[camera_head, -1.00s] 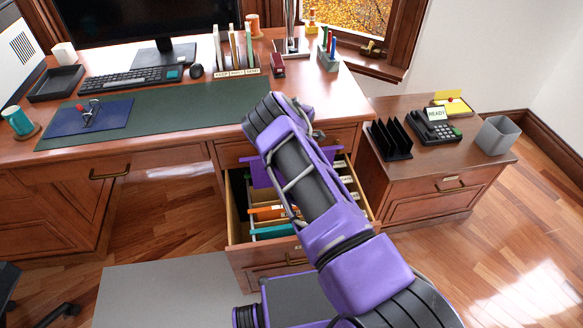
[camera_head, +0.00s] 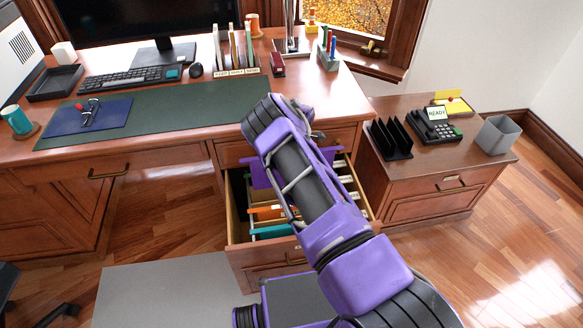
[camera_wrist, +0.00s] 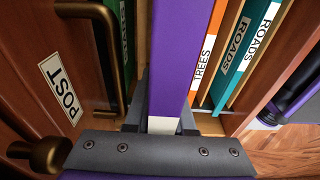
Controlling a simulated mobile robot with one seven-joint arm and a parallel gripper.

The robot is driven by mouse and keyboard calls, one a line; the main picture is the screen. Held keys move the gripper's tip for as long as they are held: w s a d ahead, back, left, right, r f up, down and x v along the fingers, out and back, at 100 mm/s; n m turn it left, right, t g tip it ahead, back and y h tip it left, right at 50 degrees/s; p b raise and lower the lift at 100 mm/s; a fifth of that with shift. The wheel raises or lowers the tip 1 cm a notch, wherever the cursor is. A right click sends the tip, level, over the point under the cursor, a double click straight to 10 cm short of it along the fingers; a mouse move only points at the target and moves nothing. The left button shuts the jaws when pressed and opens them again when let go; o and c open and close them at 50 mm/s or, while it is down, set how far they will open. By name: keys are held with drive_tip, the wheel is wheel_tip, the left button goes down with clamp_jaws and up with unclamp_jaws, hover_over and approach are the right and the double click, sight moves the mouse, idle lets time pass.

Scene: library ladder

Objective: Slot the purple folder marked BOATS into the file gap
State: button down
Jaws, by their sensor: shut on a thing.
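The purple folder (camera_wrist: 182,55) runs up the middle of the wrist view, held between the dark fingers of my gripper (camera_wrist: 163,112). Its marking cannot be read; only a small white label patch shows near the fingers. In the head view a purple sheet edge (camera_head: 262,174), likely the folder, shows beside my arm above the open drawer (camera_head: 235,212); my arm hides my gripper. In the wrist view the folder lies between a dark green file (camera_wrist: 119,35) and the orange TREES file (camera_wrist: 208,45). How deep it sits, and the gap itself, I cannot tell.
Teal ROADS files (camera_wrist: 232,60) stand beyond the orange one. A wooden front with a POST label (camera_wrist: 60,90) and brass handle (camera_wrist: 108,50) is close on the left. The desk (camera_head: 185,140) and side cabinet (camera_head: 445,192) flank the drawer.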

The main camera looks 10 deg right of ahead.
drive_tip(key=shift+f+b, duration=1.75)
drive_tip(key=shift+f, duration=0.9)
drive_tip(key=shift+f, duration=1.1)
drive_tip(key=c, duration=0.7)
unclamp_jaws()
drive_tip(key=r+p, duration=0.1)
drive_tip(key=r, duration=0.4)
drive_tip(key=d+r+p, duration=0.1)
drive_tip(key=r, duration=0.5)
drive_tip(key=d+r+p, duration=0.1)
drive_tip(key=r, duration=0.5)
drive_tip(key=shift+d+r, duration=0.1)
drive_tip(key=shift+r, duration=0.1)
